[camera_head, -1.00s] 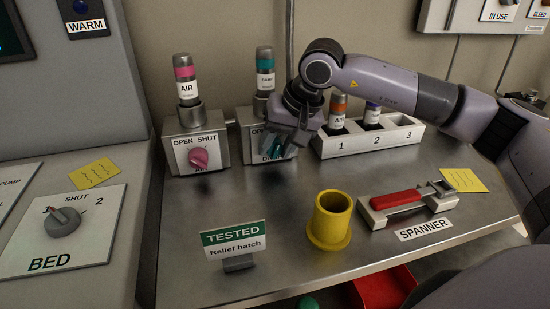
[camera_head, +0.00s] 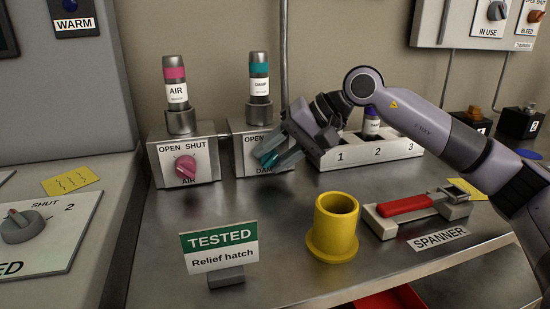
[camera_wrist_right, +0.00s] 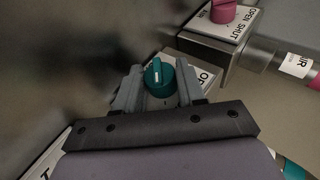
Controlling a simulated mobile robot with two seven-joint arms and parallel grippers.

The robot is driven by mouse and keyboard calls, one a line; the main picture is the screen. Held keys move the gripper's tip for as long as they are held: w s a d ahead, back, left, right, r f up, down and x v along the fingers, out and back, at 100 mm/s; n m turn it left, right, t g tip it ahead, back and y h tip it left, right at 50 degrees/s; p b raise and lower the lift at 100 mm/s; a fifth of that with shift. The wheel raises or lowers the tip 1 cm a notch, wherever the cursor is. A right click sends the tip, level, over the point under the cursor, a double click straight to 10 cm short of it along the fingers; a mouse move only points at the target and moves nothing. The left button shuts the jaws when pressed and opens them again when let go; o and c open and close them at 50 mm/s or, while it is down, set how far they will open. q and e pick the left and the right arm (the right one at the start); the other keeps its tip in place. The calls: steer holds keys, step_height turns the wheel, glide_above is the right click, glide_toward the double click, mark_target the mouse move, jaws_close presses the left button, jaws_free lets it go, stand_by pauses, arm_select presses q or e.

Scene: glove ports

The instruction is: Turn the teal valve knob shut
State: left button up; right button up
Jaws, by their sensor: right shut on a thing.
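The teal valve knob (camera_head: 265,158) is on the front of the grey DAMP valve box (camera_head: 240,150). In the right wrist view the knob (camera_wrist_right: 160,78) sits between the two fingers, its white pointer mark towards the top of the picture. My right gripper (camera_head: 279,155) is shut on the knob, tilted and coming from the right. It hides most of the box's label, including the SHUT end. A vial with a teal band (camera_head: 259,76) stands upright on top of this box. My left gripper is not in view.
The AIR valve box with a pink knob (camera_head: 185,167) stands just left. A numbered rack (camera_head: 350,152) is behind my wrist. A yellow cup (camera_head: 334,225), a red-handled spanner in its holder (camera_head: 405,206) and a TESTED sign (camera_head: 219,246) stand on the bench in front.

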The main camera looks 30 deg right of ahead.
steer(key=o, duration=0.8)
steer(key=shift+c, duration=0.2)
steer(key=v, duration=0.7)
steer(key=shift+d, duration=0.15)
